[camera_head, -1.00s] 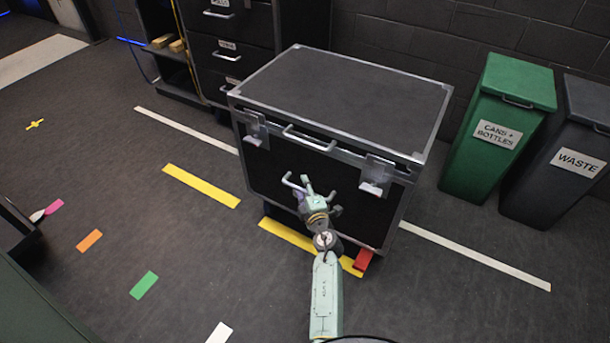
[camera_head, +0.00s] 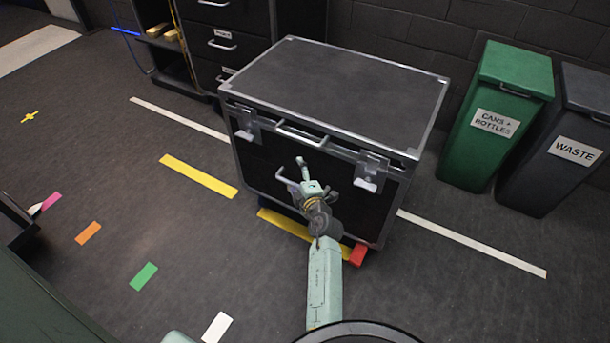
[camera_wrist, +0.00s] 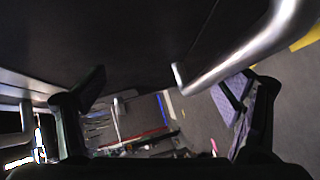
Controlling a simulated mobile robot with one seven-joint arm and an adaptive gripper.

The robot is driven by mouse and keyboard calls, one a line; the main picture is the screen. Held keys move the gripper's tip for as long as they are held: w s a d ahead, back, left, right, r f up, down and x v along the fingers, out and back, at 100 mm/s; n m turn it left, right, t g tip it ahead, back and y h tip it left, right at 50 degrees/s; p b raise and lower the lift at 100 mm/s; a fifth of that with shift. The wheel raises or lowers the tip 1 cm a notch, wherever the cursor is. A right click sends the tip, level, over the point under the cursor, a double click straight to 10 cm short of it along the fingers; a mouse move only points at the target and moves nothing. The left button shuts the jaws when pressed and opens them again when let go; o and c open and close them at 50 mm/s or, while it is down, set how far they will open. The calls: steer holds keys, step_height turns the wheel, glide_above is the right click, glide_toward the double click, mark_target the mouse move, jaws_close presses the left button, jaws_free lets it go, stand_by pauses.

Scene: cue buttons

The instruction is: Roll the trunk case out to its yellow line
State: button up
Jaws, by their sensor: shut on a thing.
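The trunk case (camera_head: 335,85) is a big black box with silver edges. It stands upright on the floor at the middle of the head view. My gripper (camera_head: 306,178) is at its front face, shut on a silver bar handle (camera_head: 287,180). The wrist view shows a silver bar (camera_wrist: 255,45) close up beside the fingers; the exact contact is unclear. One yellow stripe (camera_head: 285,224) lies along the case's front bottom edge, partly hidden by my arm. Another yellow stripe (camera_head: 198,176) lies to the left. A red block-like part (camera_head: 357,255) shows at the case's bottom front right.
A green bin (camera_head: 495,120) and a dark waste bin (camera_head: 555,150) stand right of the case. A drawer cabinet (camera_head: 228,40) is behind left. A white floor line (camera_head: 470,242) runs past the case. The floor at front left is clear, with flat coloured marks.

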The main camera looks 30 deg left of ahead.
steer(key=r, duration=0.1)
steer(key=d, duration=0.1)
steer(key=r+p, duration=0.1)
steer(key=shift+s+d+r, duration=0.2)
steer(key=shift+s+r, duration=0.1)
steer(key=shift+c, duration=1)
steer(key=shift+p+v, duration=0.85)
steer(key=shift+v, duration=0.7)
steer(key=shift+c, duration=0.2)
steer(key=shift+s+d+r, duration=0.1)
steer(key=shift+s+d, duration=0.15)
steer(key=shift+d, duration=0.1)
steer(key=c, duration=0.4)
steer(key=shift+s+d+p, duration=0.45)
steer(key=shift+s+d, duration=0.2)
steer(key=shift+s, duration=0.25)
steer(key=shift+s+d+p, duration=0.45)
steer(key=shift+s+d, duration=0.15)
steer(key=shift+s, duration=0.25)
steer(key=shift+s+d+p, duration=0.45)
steer(key=shift+s+d, duration=0.2)
steer(key=shift+s, duration=0.25)
steer(key=shift+c, duration=0.2)
steer(key=shift+p, duration=0.55)
steer(key=shift+f, duration=0.2)
